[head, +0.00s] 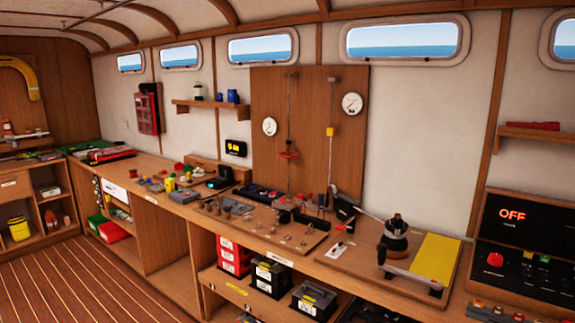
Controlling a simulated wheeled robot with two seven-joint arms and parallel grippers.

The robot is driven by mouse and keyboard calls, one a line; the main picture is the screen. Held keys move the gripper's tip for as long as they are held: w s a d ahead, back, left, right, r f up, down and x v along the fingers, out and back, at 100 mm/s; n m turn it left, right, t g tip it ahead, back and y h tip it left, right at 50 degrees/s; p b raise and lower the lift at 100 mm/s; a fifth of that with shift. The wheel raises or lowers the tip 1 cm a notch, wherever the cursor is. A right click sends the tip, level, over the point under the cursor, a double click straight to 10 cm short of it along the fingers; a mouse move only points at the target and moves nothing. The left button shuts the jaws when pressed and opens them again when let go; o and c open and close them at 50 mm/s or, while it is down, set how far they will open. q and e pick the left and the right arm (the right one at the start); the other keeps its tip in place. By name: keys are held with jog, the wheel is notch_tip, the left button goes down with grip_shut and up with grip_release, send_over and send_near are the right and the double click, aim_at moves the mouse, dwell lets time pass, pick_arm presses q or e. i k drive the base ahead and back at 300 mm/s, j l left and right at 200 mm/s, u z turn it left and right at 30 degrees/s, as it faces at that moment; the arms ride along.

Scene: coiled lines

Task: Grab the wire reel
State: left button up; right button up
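I cannot pick out a wire reel for certain at this distance. A black, drum-shaped winch (395,238) stands upright on a wooden board on the right part of the counter, with a pale handle (411,276) in front of it. Several small round brown pieces (226,207) that could be spools stand on the middle of the counter, too small to tell. Neither of my grippers is in view, and nothing in view is held.
The long wooden counter (290,262) runs along the wall, crowded with small parts. A yellow panel (436,258) lies right of the winch. A black control panel (520,240) reading OFF stands at far right. Red and black boxes (270,277) sit below. The plank floor (75,285) at left is clear.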

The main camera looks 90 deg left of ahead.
aim_at(133, 172)
jog(key=u, duration=1.3)
jog(key=j+u, duration=0.4)
jog(key=i+j+u, duration=0.15)
jog(key=u, duration=0.25)
jog(key=i+j+u, duration=0.15)
jog(key=j+u, duration=0.25)
jog(key=i+j+u, duration=0.1)
jog(key=u, duration=0.25)
jog(key=i+j+u, duration=0.55)
jog(key=i, duration=0.4)
jog(key=i+j+u, duration=0.25)
jog(key=i, duration=0.3)
jog(key=i+j, duration=0.1)
jog(key=i, duration=0.8)
